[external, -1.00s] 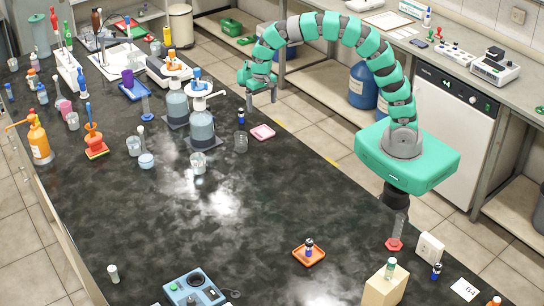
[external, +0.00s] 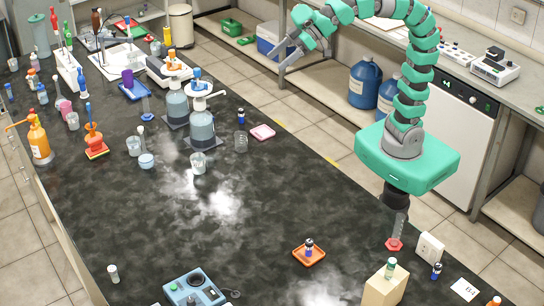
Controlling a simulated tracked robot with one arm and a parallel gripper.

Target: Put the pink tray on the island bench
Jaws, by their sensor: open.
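The pink tray (external: 263,132) is small and flat and lies on the dark island bench (external: 270,200), near its far right edge. It looks empty. My gripper (external: 285,58) is open and empty, raised above and beyond the bench edge, up and to the right of the tray and apart from it.
A clear glass cylinder (external: 241,142) and a small dark-blue vial (external: 241,116) stand just left of the tray. Two large pump bottles (external: 202,130) stand further left. An orange tray (external: 309,254) holds a vial near the front. The bench middle is mostly clear.

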